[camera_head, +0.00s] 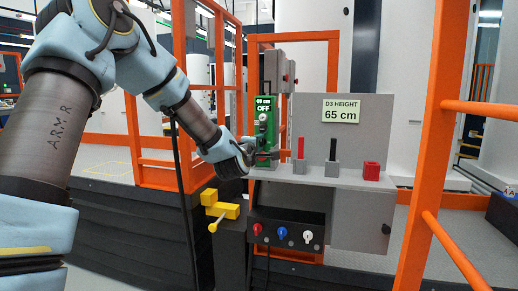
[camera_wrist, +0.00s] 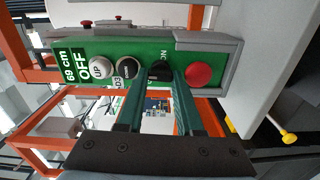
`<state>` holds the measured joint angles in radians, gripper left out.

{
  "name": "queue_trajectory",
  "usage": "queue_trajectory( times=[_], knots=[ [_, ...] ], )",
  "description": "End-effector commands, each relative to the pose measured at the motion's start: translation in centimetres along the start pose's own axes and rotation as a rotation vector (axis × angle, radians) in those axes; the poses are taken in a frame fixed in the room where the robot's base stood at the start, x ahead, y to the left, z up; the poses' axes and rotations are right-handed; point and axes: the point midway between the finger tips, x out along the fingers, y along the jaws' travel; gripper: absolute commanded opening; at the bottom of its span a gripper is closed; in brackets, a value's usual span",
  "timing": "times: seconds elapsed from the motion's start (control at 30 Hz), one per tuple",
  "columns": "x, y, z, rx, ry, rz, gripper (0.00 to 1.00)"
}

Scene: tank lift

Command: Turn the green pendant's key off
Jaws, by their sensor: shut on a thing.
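The green pendant (camera_head: 265,125) stands upright on the grey shelf in the head view. In the wrist view the pendant (camera_wrist: 210,58) lies sideways, and its display (camera_wrist: 78,66) reads "69 cm OFF". Its black key (camera_wrist: 158,70) sits between a dark button and the red button (camera_wrist: 199,75), with an "ON" mark beside it. My gripper (camera_wrist: 161,76) has both fingertips at the key and is shut on it. The fingertips hide part of the key, so its exact angle is unclear. In the head view my gripper (camera_head: 252,153) is at the pendant's lower part.
A sign (camera_head: 341,110) reads "D3 HEIGHT 65 cm". Red (camera_head: 301,148) and black (camera_head: 333,150) levers and a red block (camera_head: 371,171) stand right of the pendant. Orange rails (camera_head: 430,130) frame the station. A yellow handle (camera_head: 220,209) juts out below my gripper.

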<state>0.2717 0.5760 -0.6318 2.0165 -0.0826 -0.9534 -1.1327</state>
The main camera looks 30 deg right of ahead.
Motion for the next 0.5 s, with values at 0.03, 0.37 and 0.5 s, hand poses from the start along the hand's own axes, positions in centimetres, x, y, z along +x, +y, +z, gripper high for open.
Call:
queue_trajectory(
  times=[0.03,0.37,0.5],
  knots=[
    [0.02,-0.12,-0.11,-0.018,0.002,0.001,0.0],
    [0.01,-0.05,-0.04,-0.077,0.001,0.0,0.0],
    [0.01,-0.04,-0.04,-0.079,0.001,-0.001,0.0]
  ],
)
